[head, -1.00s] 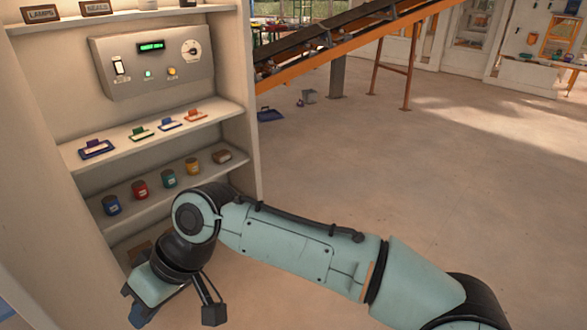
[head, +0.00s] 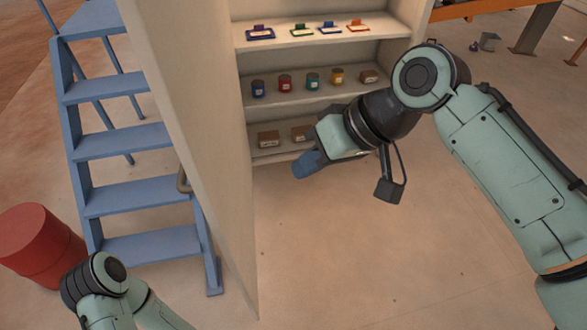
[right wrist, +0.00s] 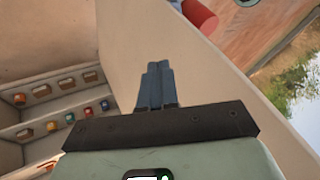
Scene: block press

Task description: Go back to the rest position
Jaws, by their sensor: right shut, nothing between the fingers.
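My right gripper (head: 308,165) is in front of the lower part of a white shelf unit (head: 330,94) in the head view. Its blue fingers are together with nothing between them, and they also show shut in the right wrist view (right wrist: 157,84). It is apart from the shelf's jars. Part of my left arm (head: 100,290) shows at the bottom left of the head view; its gripper is not visible.
Shelves hold coloured trays (head: 302,30), several jars (head: 312,80) and brown boxes (head: 268,137). A blue step ladder (head: 125,142) and a red drum (head: 38,245) stand left of the unit's side panel. The floor (head: 370,270) below my right gripper is clear.

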